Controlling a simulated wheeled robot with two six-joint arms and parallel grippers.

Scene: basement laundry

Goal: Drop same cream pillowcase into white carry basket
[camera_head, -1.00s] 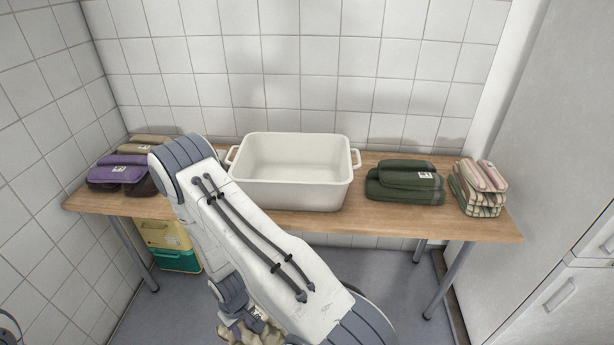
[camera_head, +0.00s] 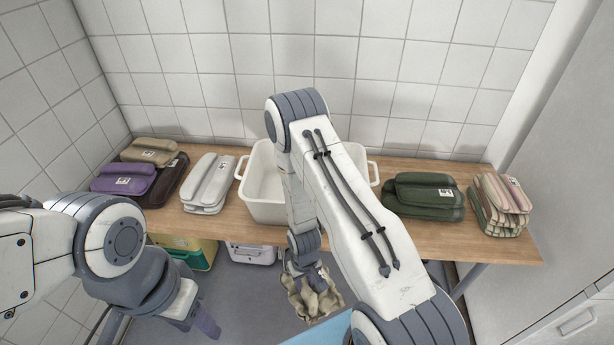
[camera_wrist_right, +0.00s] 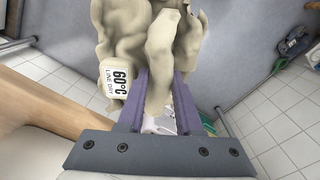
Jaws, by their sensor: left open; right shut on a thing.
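The cream pillowcase (camera_head: 318,304) hangs crumpled from my right gripper (camera_head: 308,280), in front of the table and below its top. In the right wrist view the cream pillowcase (camera_wrist_right: 155,50) is pinched between the purple fingers of my right gripper (camera_wrist_right: 160,95), with a "60°C LINE DRY" label showing. The white carry basket (camera_head: 262,210) stands on the table behind my right arm, which hides much of its middle and right side. My left gripper (camera_head: 205,322) is at the lower left, in front of the table, open and away from the pillowcase.
On the wooden table (camera_head: 460,238) lie purple (camera_head: 122,178), beige (camera_head: 150,150) and white (camera_head: 208,182) folded bundles at left. Green (camera_head: 424,196) and striped (camera_head: 500,204) bundles lie at right. Boxes stand beneath the table. A blue surface (camera_head: 318,332) shows at the bottom.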

